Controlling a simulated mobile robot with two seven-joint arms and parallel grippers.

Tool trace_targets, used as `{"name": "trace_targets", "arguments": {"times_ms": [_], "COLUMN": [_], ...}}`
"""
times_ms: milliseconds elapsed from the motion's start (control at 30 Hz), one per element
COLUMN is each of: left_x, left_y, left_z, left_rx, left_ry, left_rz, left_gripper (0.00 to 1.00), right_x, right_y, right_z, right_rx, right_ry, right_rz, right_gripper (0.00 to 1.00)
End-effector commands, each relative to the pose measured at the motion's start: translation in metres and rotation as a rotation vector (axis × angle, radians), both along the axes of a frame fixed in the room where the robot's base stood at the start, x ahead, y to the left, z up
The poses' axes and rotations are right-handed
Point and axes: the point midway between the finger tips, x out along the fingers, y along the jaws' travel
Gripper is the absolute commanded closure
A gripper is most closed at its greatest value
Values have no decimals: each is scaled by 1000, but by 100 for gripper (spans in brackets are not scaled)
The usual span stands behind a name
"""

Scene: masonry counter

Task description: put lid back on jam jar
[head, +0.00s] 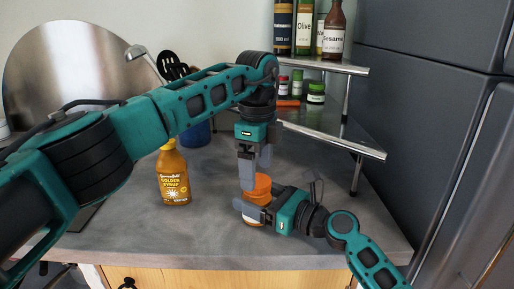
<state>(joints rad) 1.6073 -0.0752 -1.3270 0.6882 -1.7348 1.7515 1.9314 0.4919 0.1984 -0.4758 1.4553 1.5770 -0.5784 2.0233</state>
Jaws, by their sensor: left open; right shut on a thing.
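The jam jar (254,222) stands on the counter near its front edge, partly hidden by my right gripper. An orange lid (263,184) shows at the top of the jar; whether it is seated cannot be told. My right gripper (254,210) comes in from the right and is shut on the jar, with one grey finger across its front. My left gripper (256,178) points down from above, open, with its fingers at the lid's height. One finger covers the lid's left part; contact with the lid cannot be told.
A yellow syrup bottle (173,175) stands to the left. A metal shelf (335,143) with bottles (304,30) and small jars (316,93) stands behind on the right. A blue container (197,134) with utensils is behind my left arm. The counter (130,215) is clear at front left.

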Motion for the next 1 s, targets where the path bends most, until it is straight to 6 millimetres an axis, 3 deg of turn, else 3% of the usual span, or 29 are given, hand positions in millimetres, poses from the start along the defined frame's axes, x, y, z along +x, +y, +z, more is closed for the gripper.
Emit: {"name": "trace_targets", "arguments": {"times_ms": [200, 533, 1000], "left_x": [0, 0, 0], "left_y": [1, 0, 0], "left_z": [-19, -21, -21], "left_rx": [1, 1, 1], "left_ry": [0, 0, 0], "left_rz": [0, 0, 0], "left_gripper": [13, 14, 59], "right_x": [0, 0, 0], "right_y": [0, 0, 0], "right_z": [0, 0, 0], "right_rx": [-1, -1, -1], "right_ry": [1, 1, 1], "right_rz": [0, 0, 0], "right_gripper": [100, 100, 100]}}
